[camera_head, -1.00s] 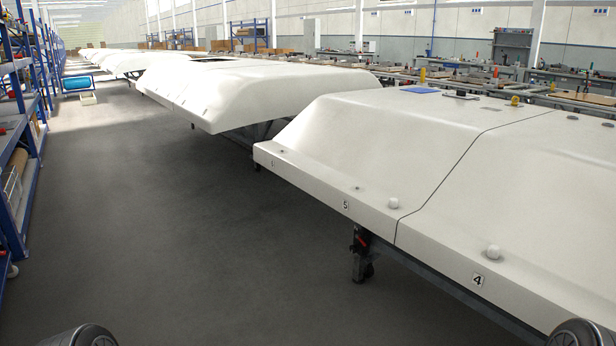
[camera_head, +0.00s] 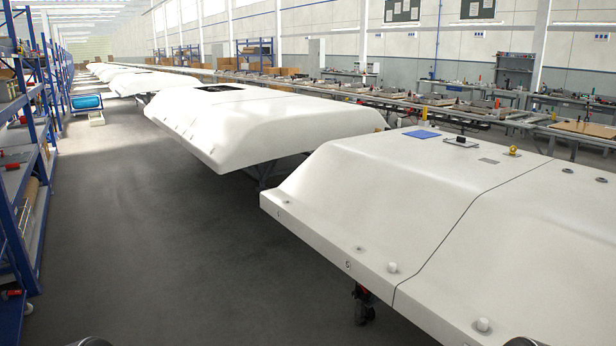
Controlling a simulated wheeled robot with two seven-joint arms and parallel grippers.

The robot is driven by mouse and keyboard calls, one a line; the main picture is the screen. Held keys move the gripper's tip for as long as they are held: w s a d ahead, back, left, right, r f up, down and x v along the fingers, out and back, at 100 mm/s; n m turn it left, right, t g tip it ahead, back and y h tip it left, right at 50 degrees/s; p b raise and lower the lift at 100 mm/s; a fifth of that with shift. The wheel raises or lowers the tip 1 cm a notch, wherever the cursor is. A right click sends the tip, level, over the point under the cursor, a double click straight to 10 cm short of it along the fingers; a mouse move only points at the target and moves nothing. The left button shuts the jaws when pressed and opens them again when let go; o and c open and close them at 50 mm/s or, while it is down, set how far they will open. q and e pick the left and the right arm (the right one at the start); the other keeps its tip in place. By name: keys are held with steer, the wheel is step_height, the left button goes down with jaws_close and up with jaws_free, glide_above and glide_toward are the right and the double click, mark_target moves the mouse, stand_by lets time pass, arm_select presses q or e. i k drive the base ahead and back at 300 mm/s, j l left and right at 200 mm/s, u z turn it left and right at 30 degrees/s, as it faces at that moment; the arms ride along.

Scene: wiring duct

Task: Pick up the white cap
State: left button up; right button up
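Two small white caps show on the lower ledge of the nearest white duct housing (camera_head: 370,185). One white cap (camera_head: 392,267) sits just left of the dark seam. The other white cap (camera_head: 483,324) sits right of the seam, near the bottom of the picture. Both appear to stand upright on the ledge. I cannot tell which one the task means. Neither of my grippers is in view; only dark rounded parts of my arms show at the bottom edge.
A blue pad (camera_head: 422,134) and a yellow item (camera_head: 513,150) lie on top of the housing. Blue shelving (camera_head: 35,180) lines the left. The grey floor (camera_head: 150,230) between is clear. More white housings (camera_head: 260,125) run into the distance.

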mark_target(391, 267)
steer(key=z, duration=1.75)
steer(key=i+j, duration=0.2)
steer(key=j, duration=0.15)
steer(key=i+j+z, duration=0.1)
steer(key=i+j, duration=0.25)
steer(key=j, duration=0.3)
